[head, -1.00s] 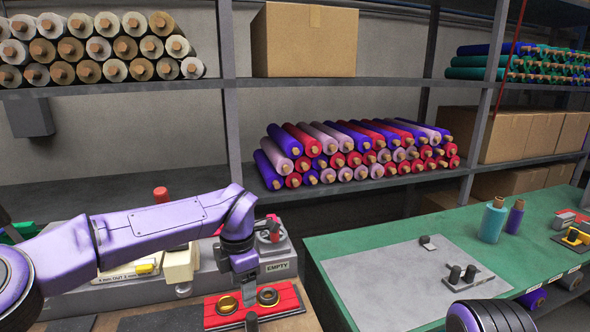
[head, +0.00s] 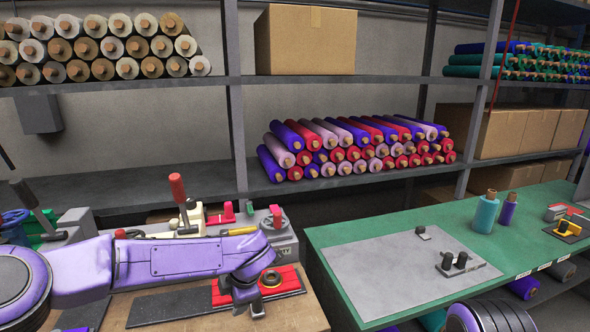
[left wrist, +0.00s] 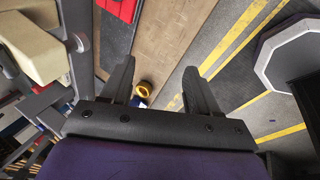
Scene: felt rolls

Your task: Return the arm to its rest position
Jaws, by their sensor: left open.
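My left arm reaches in from the left in the head view. Its gripper (head: 252,302) points down over the red plate on the bench. In the left wrist view my left gripper (left wrist: 158,80) has its two fingers wide apart, with nothing held between them. The red plate (head: 287,281) carries a ring (head: 270,279); the rest of the plate is partly hidden by my arm. A gold ring-like piece (left wrist: 143,88) shows beyond the fingers in the left wrist view, near the bench edge. My right gripper is not in view.
A red-handled lever (head: 178,188) stands upright behind my left arm. Shelves behind hold felt rolls (head: 350,150) and boxes (head: 305,40). Bare bench lies before the plate.

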